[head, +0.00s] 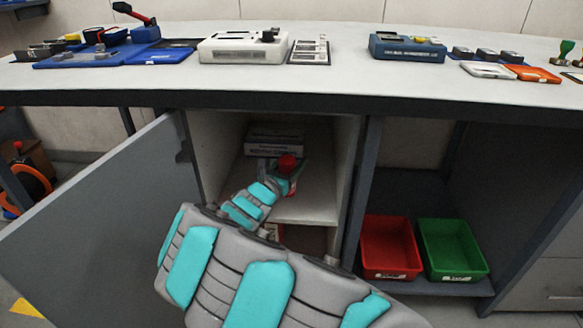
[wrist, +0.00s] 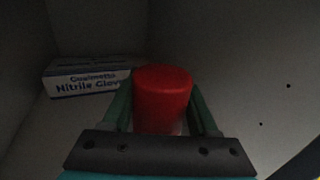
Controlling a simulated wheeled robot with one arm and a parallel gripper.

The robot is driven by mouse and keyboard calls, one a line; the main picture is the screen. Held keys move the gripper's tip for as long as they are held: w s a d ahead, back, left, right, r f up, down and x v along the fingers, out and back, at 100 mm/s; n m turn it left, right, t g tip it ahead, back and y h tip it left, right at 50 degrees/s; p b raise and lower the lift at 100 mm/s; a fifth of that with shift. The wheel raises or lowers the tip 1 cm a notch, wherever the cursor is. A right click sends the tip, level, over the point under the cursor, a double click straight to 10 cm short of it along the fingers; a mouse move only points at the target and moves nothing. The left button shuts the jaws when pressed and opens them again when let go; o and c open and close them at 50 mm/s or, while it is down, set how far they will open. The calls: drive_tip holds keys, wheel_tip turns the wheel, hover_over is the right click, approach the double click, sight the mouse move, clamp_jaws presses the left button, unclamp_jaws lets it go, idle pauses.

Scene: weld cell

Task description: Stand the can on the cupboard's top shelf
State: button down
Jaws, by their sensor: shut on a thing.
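The can has a red top (head: 288,163) and is held inside the open cupboard, over its top shelf (head: 312,200). In the wrist view the can (wrist: 163,92) stands between the two fingers of my gripper (wrist: 163,112), which is shut on it. The can looks upright. Its lower end is hidden by my gripper, so I cannot tell whether it touches the shelf. My gripper (head: 287,176) and arm reach into the cupboard from the front. The cupboard door (head: 100,230) stands wide open to the left.
A nitrile glove box (wrist: 85,78) lies at the back of the shelf; in the head view boxes (head: 274,140) are stacked there. A lower compartment lies below. A red bin (head: 390,242) and a green bin (head: 452,246) stand to the right. The worktop (head: 340,72) overhangs the cupboard.

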drive_tip(key=shift+w+a, duration=0.15)
drive_tip(key=shift+w, duration=0.75)
drive_tip(key=shift+w+f, duration=0.1)
drive_tip(key=shift+f, duration=1.7)
drive_tip(key=shift+f, duration=0.15)
drive_tip(key=shift+c, duration=0.9)
unclamp_jaws()
drive_tip(key=shift+s+a, duration=0.15)
drive_tip(key=shift+s, duration=0.1)
drive_tip(key=v, duration=1.1)
drive_tip(key=shift+s+a, duration=0.1)
drive_tip(key=shift+s, duration=0.15)
